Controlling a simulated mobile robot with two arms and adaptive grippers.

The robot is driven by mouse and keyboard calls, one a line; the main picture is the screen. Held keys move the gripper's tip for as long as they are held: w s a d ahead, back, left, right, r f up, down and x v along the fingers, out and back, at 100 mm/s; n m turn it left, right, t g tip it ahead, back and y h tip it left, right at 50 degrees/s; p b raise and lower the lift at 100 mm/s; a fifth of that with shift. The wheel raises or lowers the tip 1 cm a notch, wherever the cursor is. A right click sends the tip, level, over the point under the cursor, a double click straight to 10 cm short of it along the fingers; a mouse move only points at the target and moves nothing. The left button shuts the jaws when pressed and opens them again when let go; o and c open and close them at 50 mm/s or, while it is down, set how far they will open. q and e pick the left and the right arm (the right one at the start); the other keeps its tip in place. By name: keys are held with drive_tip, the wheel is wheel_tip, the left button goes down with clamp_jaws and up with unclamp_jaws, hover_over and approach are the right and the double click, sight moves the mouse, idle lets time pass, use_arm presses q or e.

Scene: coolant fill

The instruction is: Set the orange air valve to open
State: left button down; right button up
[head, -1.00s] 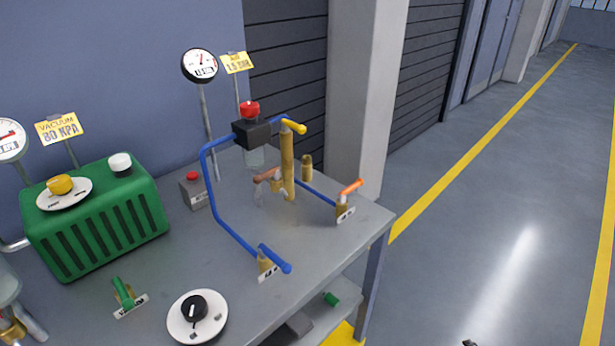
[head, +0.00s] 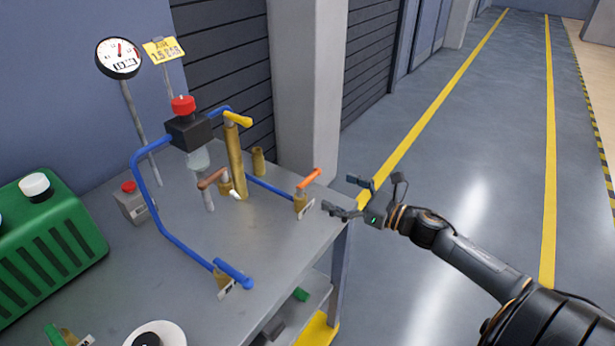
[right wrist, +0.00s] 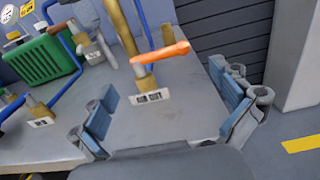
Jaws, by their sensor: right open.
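The orange air valve (head: 309,179) is a lever on a brass body at the right end of the bench top, with a small white label beside it. In the right wrist view the orange lever (right wrist: 160,53) lies slanting across its brass body above a plate that seems to read "AIR OUT". My right gripper (head: 342,194) is open and empty, just right of the valve and apart from it. In the right wrist view its two blue-padded fingers (right wrist: 168,115) are spread on either side below the valve. My left gripper is not in view.
The grey bench (head: 180,275) carries blue pipes, a brass column with a yellow lever (head: 238,118), a blue-lever valve (head: 232,273), a red-capped black block (head: 188,130) and a green unit (head: 45,235). A grey pillar (head: 308,80) stands behind. Floor to the right is clear.

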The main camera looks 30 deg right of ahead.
sight(310, 176)
drive_tip(key=p+x, duration=0.1)
drive_tip(key=x, duration=0.7)
drive_tip(key=shift+w, duration=0.25)
